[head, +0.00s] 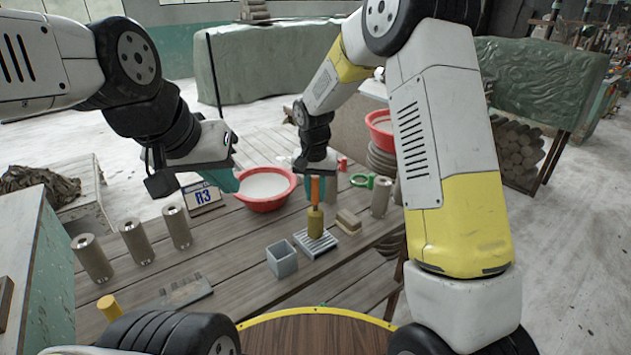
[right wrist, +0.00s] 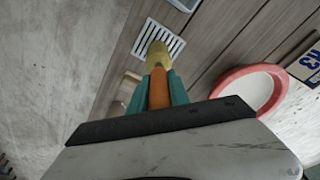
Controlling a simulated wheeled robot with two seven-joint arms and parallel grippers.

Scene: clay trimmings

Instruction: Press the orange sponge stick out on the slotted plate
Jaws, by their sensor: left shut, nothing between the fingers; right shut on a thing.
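The orange sponge stick has an orange handle and a yellowish sponge head (head: 315,222); it is upright in the head view. My right gripper (head: 317,185) is shut on the handle, which also shows between the teal fingers in the right wrist view (right wrist: 158,88). The slotted plate (head: 328,243) is pale with dark slots and lies on the table. The sponge head is over the plate, its lower end at the slots; I cannot tell how hard it presses, if at all. My left gripper (head: 225,180) is shut and empty, left of the red bowl.
A red bowl (head: 266,203) with whitish contents stands behind the plate. A grey square cup (head: 282,262) is left of it, a brown block (head: 348,221) right. Several clay cylinders (head: 135,242) stand at left.

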